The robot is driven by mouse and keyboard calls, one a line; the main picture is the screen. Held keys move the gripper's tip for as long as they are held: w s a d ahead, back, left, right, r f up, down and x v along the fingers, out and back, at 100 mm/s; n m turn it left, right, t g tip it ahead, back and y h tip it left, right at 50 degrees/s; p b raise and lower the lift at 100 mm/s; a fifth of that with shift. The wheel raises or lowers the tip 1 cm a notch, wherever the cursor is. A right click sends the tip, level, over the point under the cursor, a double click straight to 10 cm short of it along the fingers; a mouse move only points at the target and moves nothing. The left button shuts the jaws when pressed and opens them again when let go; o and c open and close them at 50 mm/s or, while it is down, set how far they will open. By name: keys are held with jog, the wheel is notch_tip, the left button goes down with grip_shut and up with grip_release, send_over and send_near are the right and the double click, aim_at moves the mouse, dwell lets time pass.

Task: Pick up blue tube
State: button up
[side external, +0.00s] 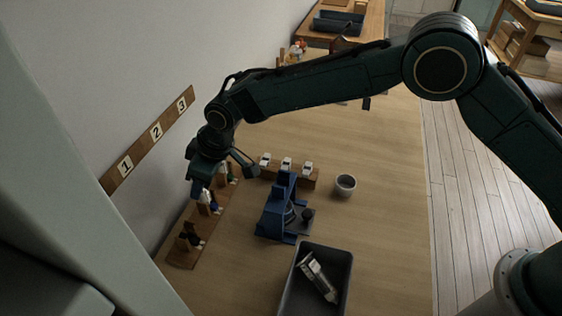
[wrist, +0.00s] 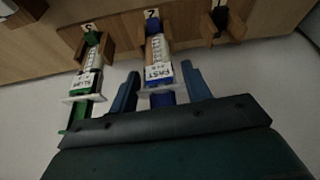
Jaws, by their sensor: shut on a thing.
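The blue tube (wrist: 160,72) has a white printed label and a blue end. In the wrist view it lies between my gripper's two blue fingers (wrist: 160,84), at the slot marked 2 of the wooden rack (wrist: 112,31). My gripper is shut on it. Whether the tube is clear of its slot cannot be told. In the side view my gripper (side external: 200,183) is over the rack (side external: 182,258) by the wall, and the tube is mostly hidden under it. A green tube (wrist: 86,82) stands at the neighbouring slot, left in the wrist view.
A dark piece (wrist: 220,18) sits at the slot marked 1. A blue stand (side external: 277,213), a grey cup (side external: 346,185) and a block with white-topped items (side external: 287,170) are to the right. A dark tray (side external: 337,262) holds a white object. Bare table lies between rack and stand.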

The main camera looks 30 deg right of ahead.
notch_tip(320, 180, up, 20)
jog(key=shift+f, duration=0.15)
dwell(0.4)
jog(key=shift+d, duration=0.1)
dwell(0.6)
jog(key=s+d+f, duration=0.2)
jog(key=s+d, duration=0.8)
jog(key=d, duration=0.4)
jog(key=shift+f+m, duration=0.2)
jog(key=shift+m, duration=0.2)
jog(key=shift+f, duration=0.35)
jog(key=shift+f, duration=1.95)
jog(key=shift+f, duration=0.9)
dwell(0.9)
